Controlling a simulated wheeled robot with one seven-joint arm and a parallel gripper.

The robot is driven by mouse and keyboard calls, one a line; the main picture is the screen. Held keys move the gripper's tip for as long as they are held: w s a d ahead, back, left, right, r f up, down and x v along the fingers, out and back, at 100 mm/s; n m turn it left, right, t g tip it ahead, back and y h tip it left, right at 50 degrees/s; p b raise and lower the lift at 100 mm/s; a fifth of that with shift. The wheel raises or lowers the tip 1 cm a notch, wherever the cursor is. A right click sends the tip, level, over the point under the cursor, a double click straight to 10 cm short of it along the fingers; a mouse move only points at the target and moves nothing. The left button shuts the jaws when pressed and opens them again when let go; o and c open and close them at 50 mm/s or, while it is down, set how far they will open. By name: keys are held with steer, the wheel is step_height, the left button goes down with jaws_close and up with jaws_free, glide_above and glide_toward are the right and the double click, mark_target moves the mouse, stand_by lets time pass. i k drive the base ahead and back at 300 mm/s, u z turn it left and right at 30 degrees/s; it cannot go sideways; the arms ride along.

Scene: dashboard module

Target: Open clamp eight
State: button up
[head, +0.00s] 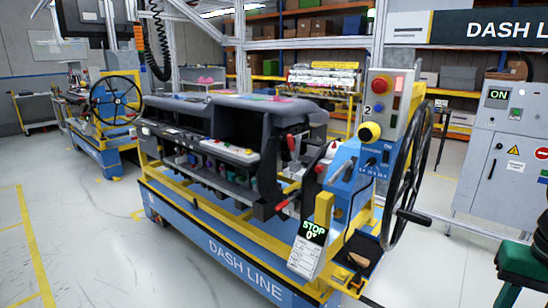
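A dark grey dashboard module (190,107) lies across a yellow-and-blue wheeled carrier (218,252) marked DASH LINE. Red-tipped handles show at the module's right end: an upper red one (291,143) and a lower one (281,205) near the front corner. These may be clamp levers. I cannot read a number on any of them, so I cannot tell which is clamp eight or whether it is open or shut. My gripper is not in view.
A control post (380,110) with red and yellow buttons and a large black handwheel (408,170) stand at the carrier's right end. A grey cabinet (510,150) is at right, a green-topped object (524,262) at lower right. The floor in front is clear.

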mark_target(280, 207)
steer(key=z, duration=0.05)
steer(key=k, duration=1.25)
steer(key=z, duration=0.15)
steer(key=i, duration=1.8)
steer(key=u, duration=0.65)
